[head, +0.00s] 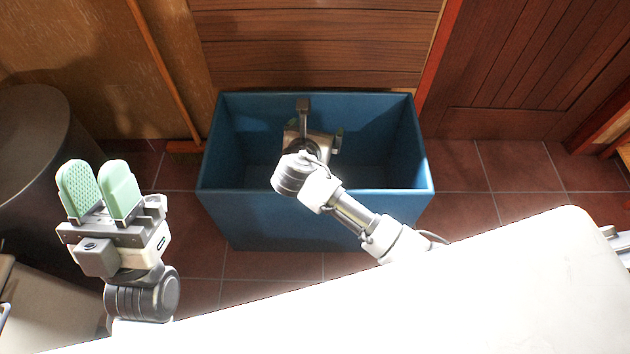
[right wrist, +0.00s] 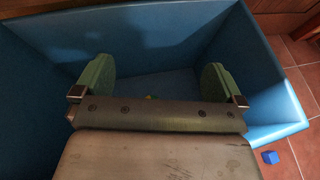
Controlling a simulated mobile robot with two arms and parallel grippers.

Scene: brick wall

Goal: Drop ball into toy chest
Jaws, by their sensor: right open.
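The toy chest (head: 318,218) is an open blue bin on the tiled floor. Its wall (right wrist: 285,105) also shows in the right wrist view. My right gripper (head: 320,142) is inside the chest opening, pointing down. In the right wrist view my right gripper (right wrist: 157,85) has its green fingers wide apart with nothing between them. A tiny orange and green thing (right wrist: 151,97) lies low in the chest, beyond the fingers; it may be the ball, mostly hidden by the gripper body. My left gripper (head: 99,190) is apart from the chest, with its green fingers separated and empty.
A dark round bin (head: 35,150) stands at the left. A broom (head: 165,75) leans on the back wall. A wooden door (head: 540,70) is at the back right. Tiles right of the chest are clear.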

